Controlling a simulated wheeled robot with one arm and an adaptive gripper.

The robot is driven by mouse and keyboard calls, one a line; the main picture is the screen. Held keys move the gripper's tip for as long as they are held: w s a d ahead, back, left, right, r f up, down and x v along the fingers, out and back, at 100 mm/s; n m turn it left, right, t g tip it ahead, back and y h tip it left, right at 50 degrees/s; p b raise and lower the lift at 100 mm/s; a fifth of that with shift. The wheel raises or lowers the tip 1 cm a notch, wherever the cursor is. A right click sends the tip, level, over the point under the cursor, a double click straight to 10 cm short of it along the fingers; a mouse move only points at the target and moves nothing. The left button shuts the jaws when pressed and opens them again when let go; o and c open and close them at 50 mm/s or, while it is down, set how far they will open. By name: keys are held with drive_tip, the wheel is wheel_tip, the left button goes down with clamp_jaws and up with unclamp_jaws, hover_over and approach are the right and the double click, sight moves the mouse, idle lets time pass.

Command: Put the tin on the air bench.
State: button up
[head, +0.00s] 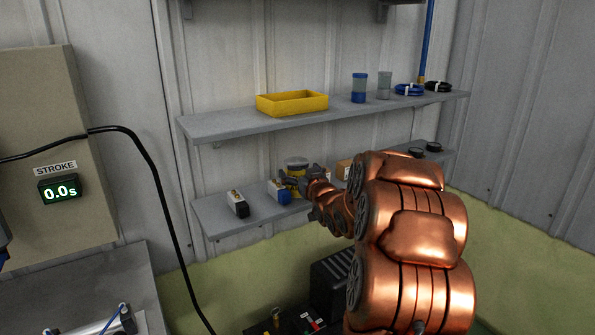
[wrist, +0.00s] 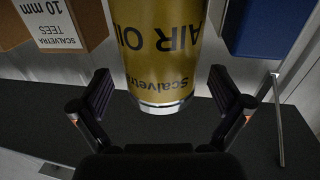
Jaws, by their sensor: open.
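The tin is a yellow-gold can marked "AIR OIL"; in the wrist view the tin (wrist: 162,60) appears upside down and runs out of the top of the picture. In the head view the tin (head: 296,163) stands on the lower wall shelf, partly hidden by my gripper. My gripper (head: 296,183) is in front of it. In the wrist view my gripper (wrist: 165,100) is open, one finger on each side of the tin, with gaps between. A grey bench top (head: 85,285) shows at lower left in the head view; I cannot tell whether it is the air bench.
On the lower shelf (head: 225,218), a black-and-white box (head: 237,204) and a blue box (head: 279,192) stand left of the tin, and a brown box (head: 343,169) right. The upper shelf (head: 225,124) holds a yellow tray (head: 292,103). A black cable (head: 160,190) hangs by the bench.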

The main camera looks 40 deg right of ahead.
drive_tip(key=b+v, duration=0.1)
drive_tip(key=v, duration=0.9)
drive_tip(key=shift+s, duration=0.2)
drive_tip(key=shift+a, duration=0.1)
